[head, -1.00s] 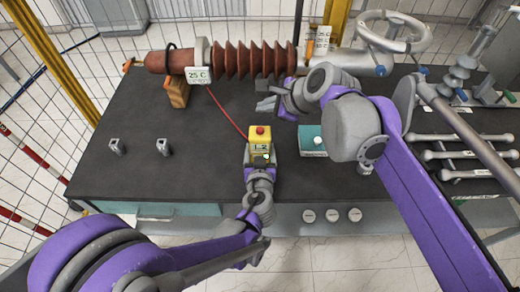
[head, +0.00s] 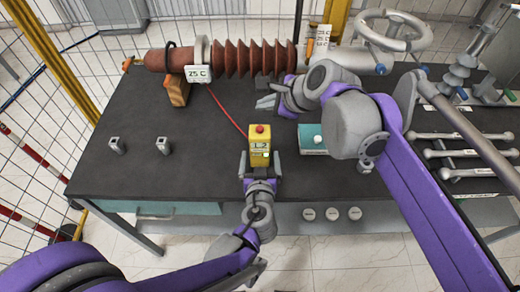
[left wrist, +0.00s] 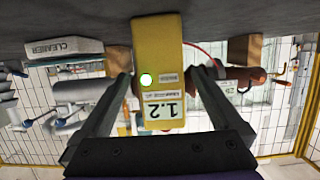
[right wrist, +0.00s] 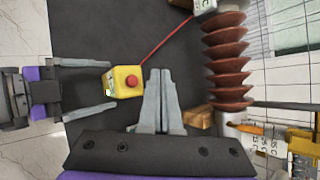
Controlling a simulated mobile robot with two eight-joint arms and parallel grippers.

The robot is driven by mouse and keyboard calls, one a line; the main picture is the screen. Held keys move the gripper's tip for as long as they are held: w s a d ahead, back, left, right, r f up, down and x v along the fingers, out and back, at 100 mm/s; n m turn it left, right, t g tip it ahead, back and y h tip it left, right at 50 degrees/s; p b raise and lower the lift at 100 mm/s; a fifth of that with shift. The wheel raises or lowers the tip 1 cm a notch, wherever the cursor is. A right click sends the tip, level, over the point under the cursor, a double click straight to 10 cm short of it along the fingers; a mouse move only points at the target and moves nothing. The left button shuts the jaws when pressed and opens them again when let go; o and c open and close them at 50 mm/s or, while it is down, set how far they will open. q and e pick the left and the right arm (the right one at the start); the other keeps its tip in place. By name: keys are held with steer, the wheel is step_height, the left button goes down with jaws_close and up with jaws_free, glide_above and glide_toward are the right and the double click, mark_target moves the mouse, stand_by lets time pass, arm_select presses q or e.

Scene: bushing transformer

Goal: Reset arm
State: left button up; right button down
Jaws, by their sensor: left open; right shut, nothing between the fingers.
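A yellow box (head: 260,146) with a red button on top and a "1.2" label stands on the dark tabletop. A red cable runs from it toward the ribbed brown bushing (head: 255,60). My left gripper (head: 261,168) is open on the near side of the box. Its two fingers (left wrist: 162,80) are spread, one on each side of the box in the left wrist view. In the right wrist view the yellow box (right wrist: 122,82) sits at or just beyond those fingertips. My right gripper (head: 266,103) is shut and empty above the table, between box and bushing; its closed fingers (right wrist: 160,95) show plainly.
A teal-and-white box (head: 312,140) lies right of the yellow box. Two small metal blocks (head: 140,146) stand on the left. A handwheel (head: 395,38) is at the back right. The left tabletop is mostly clear.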

arm_select(q)
steer(key=v, duration=0.7)
steer(key=shift+s, duration=0.25)
steer(key=shift+r, duration=0.1)
steer(key=a, duration=0.2)
steer(key=a+f+g+y, duration=0.1)
steer(key=a, duration=0.1)
steer(key=a+g+y, duration=0.1)
steer(key=a, duration=0.2)
steer(key=shift+w+a+f+n, duration=0.1)
steer(key=shift+f+n, duration=0.2)
steer(key=shift+f, duration=0.05)
steer(key=s+a+f+g+h+p, duration=0.1)
steer(key=s+a+g+h, duration=0.1)
steer(key=s+a+g, duration=0.5)
steer(key=s+a, duration=0.3)
steer(key=s, duration=0.1)
steer(key=shift+a+f, duration=0.25)
steer(key=shift+f, duration=0.05)
arm_select(e)
steer(key=s+d+f+n+h, duration=0.3)
steer(key=s+d+f+n, duration=0.5)
steer(key=s, duration=0.3)
steer(key=s+d+f+n+g+h, duration=0.1)
steer(key=s+d+f+n+h, duration=0.2)
steer(key=s+d+f+n, duration=0.5)
step_height(320, 180, down, 3)
steer(key=s+n, duration=0.2)
steer(key=shift+s+d+n, duration=0.3)
steer(key=shift+s, duration=0.1)
